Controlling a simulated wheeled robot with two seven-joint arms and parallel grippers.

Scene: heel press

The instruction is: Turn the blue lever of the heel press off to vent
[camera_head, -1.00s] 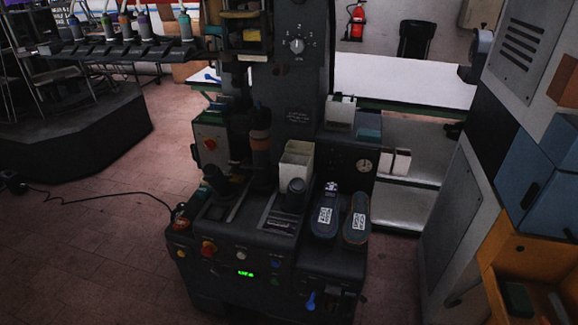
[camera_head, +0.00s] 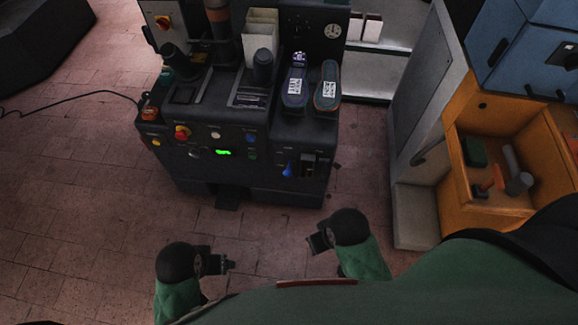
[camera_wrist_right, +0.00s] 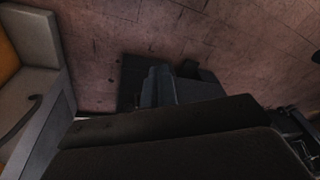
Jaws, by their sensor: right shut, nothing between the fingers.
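The dark heel press (camera_head: 270,115) stands ahead of me in the head view. Its small blue lever (camera_head: 288,170) is low on the front panel, right of the green display, and looks roughly upright. My right gripper (camera_head: 312,243) is below and slightly right of the lever in the picture, apart from the press, shut and empty. My left gripper (camera_head: 230,265) is lower left, also apart from the press; its fingers are too small and dark to judge. In the right wrist view, dark gripper and arm parts fill the lower part, and the lever cannot be made out.
A grey cabinet (camera_head: 415,130) and an orange bin (camera_head: 495,155) with tools stand at right. A black cable (camera_head: 75,100) runs along the floor at left. Tiled floor in front of the press is clear.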

